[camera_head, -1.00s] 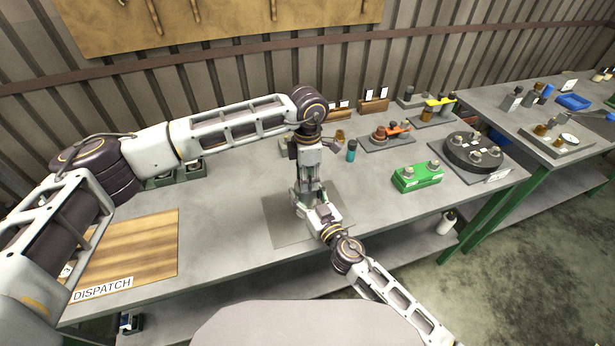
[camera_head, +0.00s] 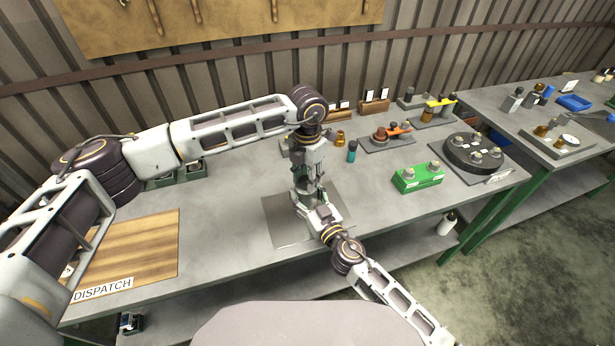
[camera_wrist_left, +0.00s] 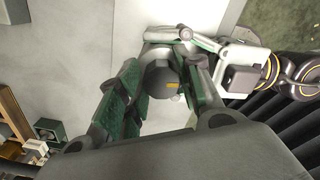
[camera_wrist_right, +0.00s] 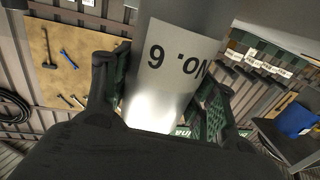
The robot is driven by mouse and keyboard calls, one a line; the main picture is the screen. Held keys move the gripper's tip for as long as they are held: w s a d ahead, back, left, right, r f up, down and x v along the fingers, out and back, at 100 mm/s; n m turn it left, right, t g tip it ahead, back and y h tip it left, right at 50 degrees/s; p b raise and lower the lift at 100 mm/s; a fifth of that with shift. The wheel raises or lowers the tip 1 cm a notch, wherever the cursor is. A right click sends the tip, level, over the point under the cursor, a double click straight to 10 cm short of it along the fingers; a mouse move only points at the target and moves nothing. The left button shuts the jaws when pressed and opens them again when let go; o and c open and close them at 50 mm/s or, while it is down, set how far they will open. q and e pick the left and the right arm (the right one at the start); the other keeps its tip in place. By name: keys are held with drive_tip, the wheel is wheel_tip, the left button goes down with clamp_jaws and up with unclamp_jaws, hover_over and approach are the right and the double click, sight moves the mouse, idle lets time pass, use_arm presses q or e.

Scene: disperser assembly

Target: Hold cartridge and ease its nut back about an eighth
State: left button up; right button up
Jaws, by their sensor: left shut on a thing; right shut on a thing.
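The cartridge (camera_wrist_right: 150,95) is a grey cylinder with a pale label, whose "No." text shows upside down in the right wrist view. My right gripper (camera_wrist_right: 160,88) is shut around its body from the side. In the head view, my left gripper (camera_head: 307,178) points down just above my right gripper (camera_head: 308,200). The two hands hide most of the cartridge there.
A grey mat (camera_head: 282,228) lies on the bench under the hands. A teal-and-dark cylinder (camera_head: 352,152), a green block (camera_head: 418,177) and a dark round fixture (camera_head: 470,152) stand to the right. A wooden DISPATCH board (camera_head: 135,250) lies left, with clear bench between.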

sight(307, 178)
use_arm(q)
drive_tip(key=shift+n, duration=0.4)
drive_tip(key=o, duration=1)
drive_tip(key=shift+o, duration=0.2)
drive_tip(key=shift+r, duration=0.2)
wheel_tip(307, 178, up, 12)
drive_tip(key=shift+f, duration=0.15)
use_arm(e)
drive_tip(key=o, duration=1.5)
drive_tip(key=shift+c, duration=0.2)
drive_tip(key=shift+s+d, duration=0.1)
drive_tip(key=shift+s, duration=0.1)
drive_tip(key=shift+v, duration=5.75)
